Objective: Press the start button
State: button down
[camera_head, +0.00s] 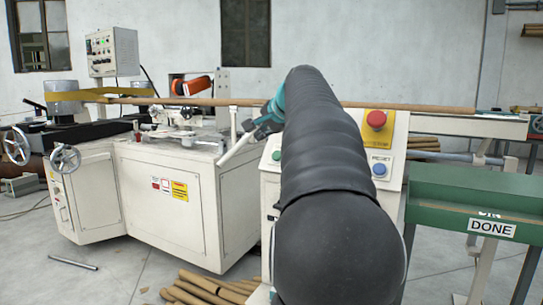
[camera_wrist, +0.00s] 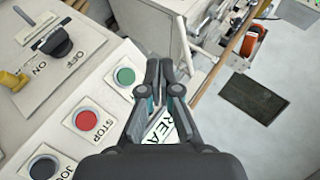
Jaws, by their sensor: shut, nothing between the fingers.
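The wrist view shows a sloped white control panel with a green button (camera_wrist: 124,75), a red button labelled STOP (camera_wrist: 86,119) and a black button (camera_wrist: 43,167). The green button's own label is hidden from me. My gripper (camera_wrist: 166,62) is shut and empty, just right of the green button in that view. Contact cannot be told. A label reading "REA" (camera_wrist: 166,126) is partly covered by my gripper. In the head view, a green button (camera_head: 276,155) shows at the left of my dark arm, which hides much of the panel.
A red mushroom button on yellow (camera_head: 376,119) and a blue RESET button (camera_head: 379,169) are right of my arm. A black ON/OFF switch (camera_wrist: 58,43) sits behind the button row. A long brown tube (camera_head: 210,102) crosses the machine. A green DONE rack (camera_head: 470,205) stands right.

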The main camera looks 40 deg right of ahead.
aim_at(276, 152)
jog(key=shift+w+d+f+b, duration=0.3)
jog(key=shift+w+d+f, duration=0.15)
jog(key=shift+d+f, duration=0.55)
jog(key=shift+w+d+f+b, duration=0.25)
jog(key=shift+w+d+f, duration=0.15)
jog(key=shift+d+f, duration=0.6)
jog(key=shift+w+d+f+b, duration=0.3)
jog(key=shift+w+d+f, duration=0.15)
jog(key=shift+d+f, duration=0.55)
jog(key=shift+d+r, duration=0.1)
jog(key=shift+d, duration=0.05)
jog(key=shift+w+d+f, duration=0.15)
jog(key=shift+d+f, duration=0.05)
jog(key=shift+f, duration=0.05)
jog(key=shift+w+d+f, duration=0.15)
jog(key=shift+d+f, duration=0.15)
jog(key=shift+d, duration=0.05)
dwell(0.7)
jog(key=shift+a+r, duration=0.1)
jog(key=shift+s+a+r+p, duration=0.25)
jog(key=shift+a+r+p, duration=0.2)
jog(key=shift+a, duration=0.1)
